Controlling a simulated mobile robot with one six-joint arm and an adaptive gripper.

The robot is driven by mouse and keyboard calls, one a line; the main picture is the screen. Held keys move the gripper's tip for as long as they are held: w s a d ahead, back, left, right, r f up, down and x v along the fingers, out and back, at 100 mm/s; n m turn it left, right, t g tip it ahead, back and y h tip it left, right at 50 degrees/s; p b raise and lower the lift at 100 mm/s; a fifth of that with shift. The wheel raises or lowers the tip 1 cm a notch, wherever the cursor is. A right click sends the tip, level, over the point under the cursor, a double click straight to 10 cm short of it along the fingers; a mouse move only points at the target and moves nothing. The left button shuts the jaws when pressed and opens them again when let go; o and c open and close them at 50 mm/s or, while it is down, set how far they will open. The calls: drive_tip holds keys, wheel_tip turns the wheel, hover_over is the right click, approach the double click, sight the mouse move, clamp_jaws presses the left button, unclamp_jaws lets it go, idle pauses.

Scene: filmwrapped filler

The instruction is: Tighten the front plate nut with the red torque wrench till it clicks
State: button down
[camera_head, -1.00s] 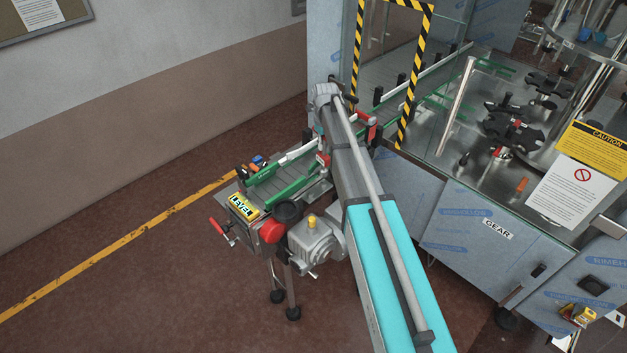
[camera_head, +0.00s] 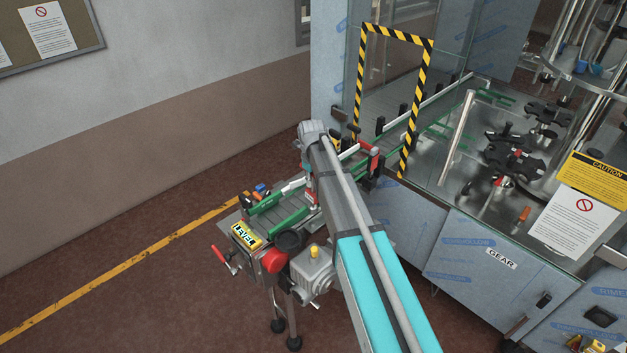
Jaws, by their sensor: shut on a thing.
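My arm reaches from the bottom edge over the conveyor, and its far joint (camera_head: 312,130) is above the conveyor's back part. My gripper is hidden behind the arm, so what it holds does not show. The conveyor's front plate (camera_head: 244,237) carries a yellow LEVEL label. A red-handled lever (camera_head: 219,254) sticks out left of this plate. I cannot tell whether it is the torque wrench. The nut cannot be made out. A red part (camera_head: 373,161) is at the conveyor guides, right of my arm.
Green guide rails (camera_head: 286,222) line the conveyor. A red knob (camera_head: 274,261) and a grey gearmotor (camera_head: 312,273) are at its front right. A glazed machine with a striped opening frame (camera_head: 408,135) stands right. Floor is free at left, past the yellow line (camera_head: 125,268).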

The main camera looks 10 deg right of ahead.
sight(313, 191)
drive_tip(key=shift+f, duration=0.15)
drive_tip(key=shift+f+b, duration=2.45)
drive_tip(key=shift+b, duration=0.1)
drive_tip(key=shift+f+b, duration=1.1)
drive_tip(key=shift+r+m, duration=0.1)
drive_tip(key=shift+m, duration=1.5)
drive_tip(key=shift+n, duration=0.3)
drive_tip(key=shift+w+r, duration=0.1)
